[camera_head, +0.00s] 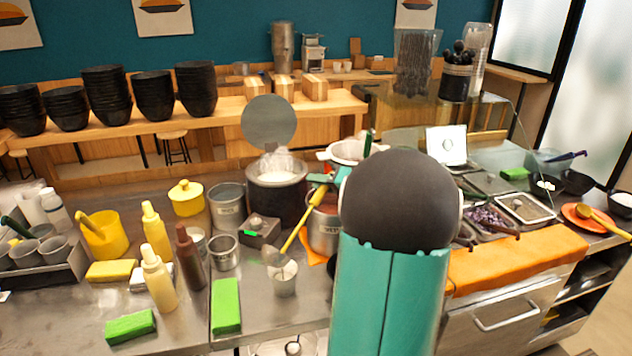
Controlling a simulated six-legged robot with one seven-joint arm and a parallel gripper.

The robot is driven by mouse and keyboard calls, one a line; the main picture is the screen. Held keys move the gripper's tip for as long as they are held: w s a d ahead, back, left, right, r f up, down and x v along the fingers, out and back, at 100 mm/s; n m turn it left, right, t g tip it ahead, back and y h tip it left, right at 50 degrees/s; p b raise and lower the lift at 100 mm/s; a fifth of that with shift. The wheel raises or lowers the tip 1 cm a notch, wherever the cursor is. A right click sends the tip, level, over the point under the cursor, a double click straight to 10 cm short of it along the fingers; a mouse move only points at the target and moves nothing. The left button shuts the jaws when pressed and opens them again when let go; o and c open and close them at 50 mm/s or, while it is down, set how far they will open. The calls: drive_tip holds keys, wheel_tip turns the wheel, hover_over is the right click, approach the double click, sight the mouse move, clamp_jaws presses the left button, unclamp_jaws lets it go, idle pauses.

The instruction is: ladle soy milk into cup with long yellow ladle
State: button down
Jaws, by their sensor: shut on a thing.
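The long yellow ladle (296,232) slants down to the left, with its metal bowl (274,257) at the lower end. My gripper (321,179) is shut on the upper end of the handle, partly hidden behind my arm. A small grey metal cup (285,282) stands on the steel counter. The ladle bowl is at the cup's rim, overlapping its upper left in the picture. Something pale shows at the cup's mouth, but I cannot tell how full it is. A large dark pot (277,200) with whitish steam or contents stands behind. I cannot tell which vessel holds the soy milk.
A steel pot (322,236) stands right of the cup, partly behind my arm. Topping trays (525,208) are at right.

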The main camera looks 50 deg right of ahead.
drive_tip(key=shift+w+d+f+m+y, duration=0.15)
drive_tip(key=shift+d+f+m, duration=0.35)
drive_tip(key=shift+d+f, duration=0.35)
drive_tip(key=shift+w+d+f+m+y, duration=0.15)
drive_tip(key=shift+d+f+m, duration=0.35)
drive_tip(key=shift+d+f, duration=0.35)
drive_tip(key=shift+a, duration=0.15)
